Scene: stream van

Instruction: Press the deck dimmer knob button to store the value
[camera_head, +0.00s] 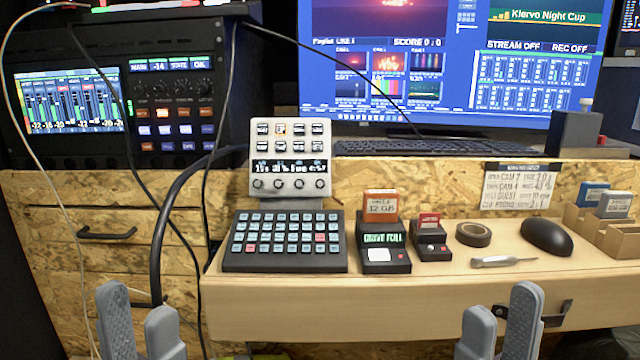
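The deck (290,160) is a pale upright panel on a stand behind the keypad, with two rows of small keys on top. Below them is a dark display strip (289,167) with white characters too small to read surely. A row of several dark round knobs (290,184) runs along its lower edge; I cannot tell which is the dimmer. My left gripper (137,302) is open and empty at the bottom left, in front of the drawers. My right gripper (503,300) is open and empty at the bottom right, below the desk edge. Both are well apart from the deck.
A black keypad (285,241) lies before the deck. Card readers (383,247), tape (473,234), a screwdriver (503,261) and a mouse (546,237) are on the desk (460,285). A thick black cable (160,235) hangs left of the deck. A rack mixer (125,105) stands at left.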

